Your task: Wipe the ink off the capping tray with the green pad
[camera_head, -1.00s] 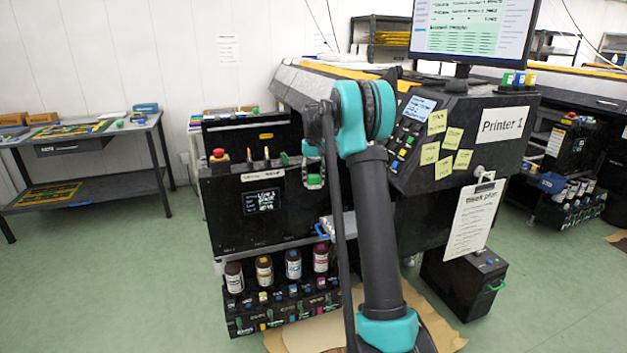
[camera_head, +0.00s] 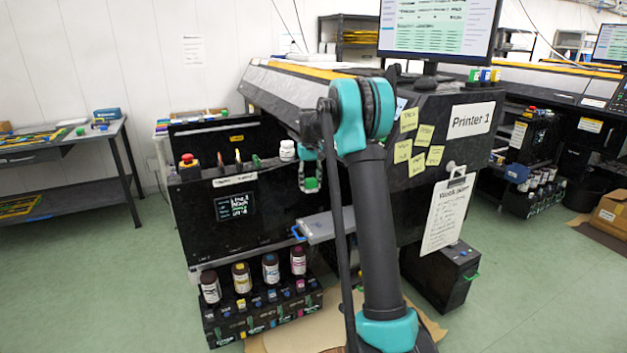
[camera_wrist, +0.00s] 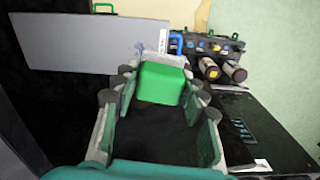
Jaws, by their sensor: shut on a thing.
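My gripper (camera_head: 309,177) hangs in front of the black printer cabinet, partly behind my own arm. In the wrist view its fingers (camera_wrist: 160,95) are shut on the green pad (camera_wrist: 162,83). The pad also shows as a small green block in the head view (camera_head: 311,185). A flat grey tray with a blue handle, seemingly the capping tray (camera_head: 328,226), sticks out below and a little right of my gripper. In the wrist view the tray (camera_wrist: 90,42) lies at upper left, apart from the pad.
Several ink bottles (camera_head: 241,278) stand in a black rack (camera_head: 262,316) low at the cabinet's front. A white bottle (camera_head: 287,150) stands on the cabinet top. A clipboard (camera_head: 447,214) hangs on the printer, above a black box (camera_head: 440,278). Green floor at left is clear.

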